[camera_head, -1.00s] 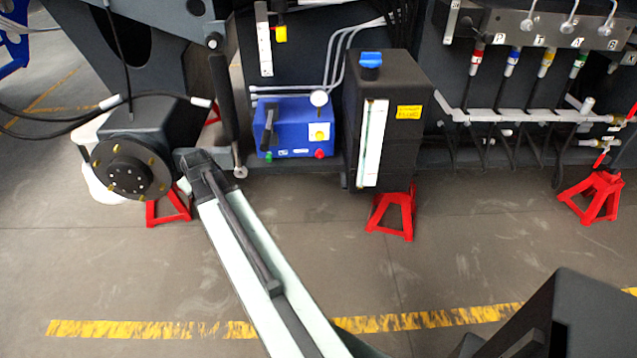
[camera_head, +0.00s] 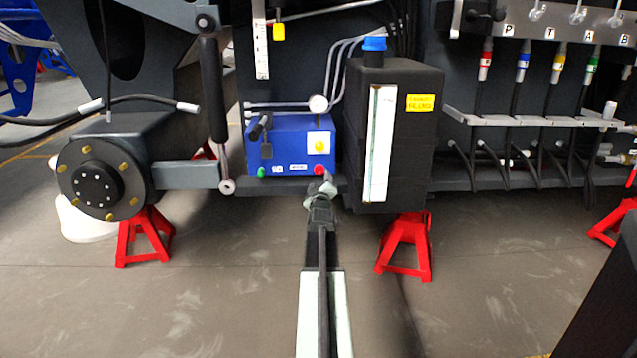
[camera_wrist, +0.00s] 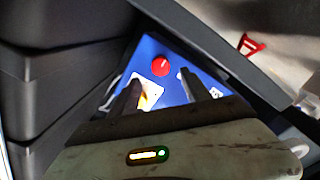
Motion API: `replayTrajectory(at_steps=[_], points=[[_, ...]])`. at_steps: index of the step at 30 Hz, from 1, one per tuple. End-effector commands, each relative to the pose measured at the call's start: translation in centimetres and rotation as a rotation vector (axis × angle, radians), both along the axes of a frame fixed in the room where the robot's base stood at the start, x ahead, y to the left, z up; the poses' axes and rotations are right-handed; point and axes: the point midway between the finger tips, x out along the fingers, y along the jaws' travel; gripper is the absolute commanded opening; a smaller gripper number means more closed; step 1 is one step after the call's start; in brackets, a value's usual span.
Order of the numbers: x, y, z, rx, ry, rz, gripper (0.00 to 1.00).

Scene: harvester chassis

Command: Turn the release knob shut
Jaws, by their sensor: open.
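A blue box (camera_head: 290,150) is mounted low on the chassis, left of the black tank. A round red knob (camera_head: 319,170) sits at its lower right corner, with a green knob (camera_head: 262,172) at the lower left. No readable label shows which is the release knob. In the wrist view the red knob (camera_wrist: 160,66) is just beyond my gripper (camera_wrist: 158,84), between the lines of the two fingers. The fingers are apart and empty. In the head view my gripper (camera_head: 321,192) is just below the red knob; whether they touch cannot be told.
The black tank (camera_head: 410,140) with a blue cap stands close on the right. A black cylinder (camera_head: 213,95) and a wheel hub (camera_head: 97,185) are on the left. Red jack stands (camera_head: 407,245) stand beneath. A yellow button (camera_head: 320,146) on a white plate is above the red knob.

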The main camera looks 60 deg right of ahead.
Motion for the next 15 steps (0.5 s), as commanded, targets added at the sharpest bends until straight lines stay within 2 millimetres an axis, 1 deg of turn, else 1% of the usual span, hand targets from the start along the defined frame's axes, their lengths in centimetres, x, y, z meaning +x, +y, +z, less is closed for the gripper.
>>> replayTrajectory(at_steps=[5, 12, 15], points=[[1.0, -1.3, 0.1, 0.001, 0.002, 0.001, 0.56], [3.5, -5.1, 0.1, 0.002, 0.002, 0.003, 0.56], [4.3, -6.1, 0.0, 0.002, 0.002, 0.003, 0.56]])
